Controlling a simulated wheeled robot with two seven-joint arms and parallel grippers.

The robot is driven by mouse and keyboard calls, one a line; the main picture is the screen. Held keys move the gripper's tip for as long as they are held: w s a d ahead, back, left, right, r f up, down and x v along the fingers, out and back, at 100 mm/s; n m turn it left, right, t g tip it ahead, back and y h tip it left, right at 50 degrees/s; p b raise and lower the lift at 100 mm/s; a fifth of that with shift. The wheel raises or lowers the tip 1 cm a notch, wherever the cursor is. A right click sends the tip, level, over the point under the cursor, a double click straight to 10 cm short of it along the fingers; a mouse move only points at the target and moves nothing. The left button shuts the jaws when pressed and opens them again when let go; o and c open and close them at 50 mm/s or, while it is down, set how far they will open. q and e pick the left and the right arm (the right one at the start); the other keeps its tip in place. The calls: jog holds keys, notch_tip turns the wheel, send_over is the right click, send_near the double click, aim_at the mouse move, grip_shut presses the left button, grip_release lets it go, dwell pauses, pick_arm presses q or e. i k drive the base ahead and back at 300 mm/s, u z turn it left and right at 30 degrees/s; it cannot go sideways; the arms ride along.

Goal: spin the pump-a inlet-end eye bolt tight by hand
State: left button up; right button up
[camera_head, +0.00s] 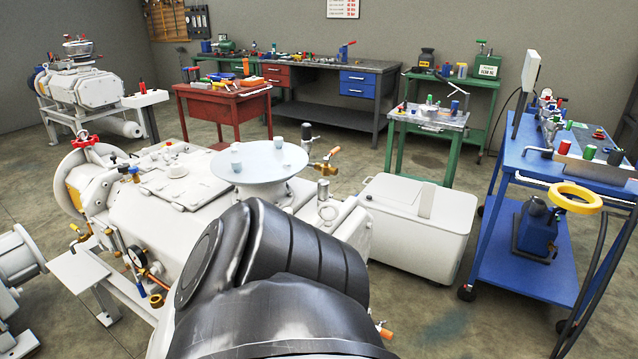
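A large white pump (140,207) stands left of the middle, with a round pale plate (258,178) on its top carrying a few small cup-like pieces. My dark grey arm covers the near part of the pump. Neither of my grippers shows in this view.
A white box (412,235) stands right of the pump. A blue cart (535,165) with tools is at the right. A red bench (222,98), a green table (428,122) and another white pump (88,86) stand behind. Open floor (420,315) lies at the front right.

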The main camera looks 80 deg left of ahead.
aim_at(328, 222)
jog(key=u, duration=2.75)
